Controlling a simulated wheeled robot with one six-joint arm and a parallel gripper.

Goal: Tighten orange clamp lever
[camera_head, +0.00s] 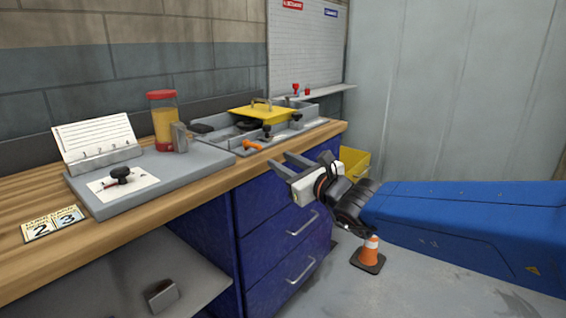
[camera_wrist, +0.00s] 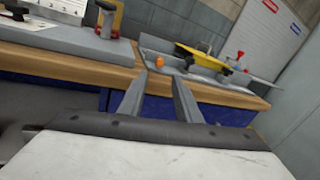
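The orange clamp lever (camera_head: 252,145) is small and sits at the front edge of the grey fixture tray (camera_head: 222,141) on the bench. The lever's far side and mounting are too small to make out.
A yellow plate (camera_head: 262,113) with a handle sits on the fixture tray, near black knobs (camera_head: 296,116). A grey plate (camera_head: 200,163) bears a red-capped yellow container (camera_head: 163,120) and a card stand (camera_head: 97,140). Blue drawers (camera_head: 285,225), a yellow bin (camera_head: 354,160) and a cone (camera_head: 370,252) stand below.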

